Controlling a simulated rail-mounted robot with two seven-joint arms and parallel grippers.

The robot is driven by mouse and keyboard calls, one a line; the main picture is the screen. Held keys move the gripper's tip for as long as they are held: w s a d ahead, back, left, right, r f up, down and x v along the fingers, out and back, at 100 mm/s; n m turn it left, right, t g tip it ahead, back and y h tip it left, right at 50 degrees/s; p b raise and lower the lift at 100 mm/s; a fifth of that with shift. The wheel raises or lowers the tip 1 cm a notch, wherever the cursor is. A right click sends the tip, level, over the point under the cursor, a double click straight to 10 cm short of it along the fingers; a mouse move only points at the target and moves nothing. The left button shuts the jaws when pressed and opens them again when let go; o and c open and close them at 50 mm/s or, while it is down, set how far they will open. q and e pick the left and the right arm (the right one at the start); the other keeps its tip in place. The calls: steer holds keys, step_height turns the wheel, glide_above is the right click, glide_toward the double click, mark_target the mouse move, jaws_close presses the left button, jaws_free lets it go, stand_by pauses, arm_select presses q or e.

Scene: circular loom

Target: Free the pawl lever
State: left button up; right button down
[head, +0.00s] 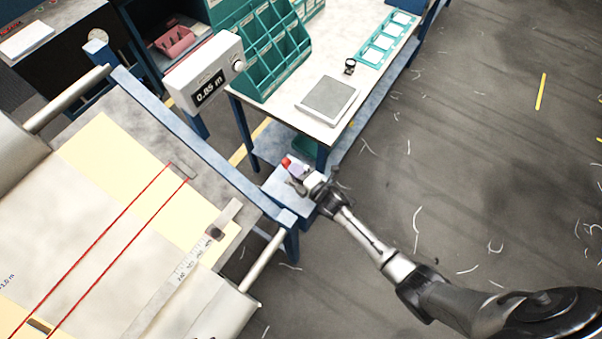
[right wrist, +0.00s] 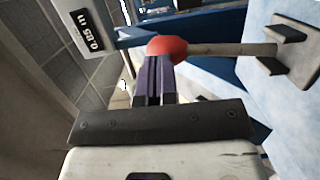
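The pawl lever has a red ball knob (right wrist: 167,48) and a pale shaft (right wrist: 232,49) that runs right to a metal bracket (right wrist: 296,50) on blue framework. In the head view, the red knob (head: 286,161) shows at the loom's right side, by a blue block. My right gripper (right wrist: 158,82) has its two dark fingers close together, with their tips at the knob. Whether they touch it is hard to tell. It also shows in the head view (head: 295,172), reaching in from the lower right. My left gripper is not in view.
A display reading 0.85 m (head: 208,90) stands above the loom's blue rail (head: 190,140). Two red threads cross the pale cloth (head: 80,215) on the left. A workbench (head: 318,130) with teal bins (head: 265,55) stands behind. The floor at right is open, with thread scraps.

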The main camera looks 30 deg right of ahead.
steer(key=shift+a+b+x, duration=0.25)
steer(key=shift+b+x, duration=0.5)
steer(key=shift+x, duration=0.55)
steer(key=shift+f, duration=0.1)
steer(key=s+d+r+p, duration=0.2)
steer(key=s+r, duration=0.5)
steer(key=s, duration=0.5)
steer(key=shift+d, duration=0.65)
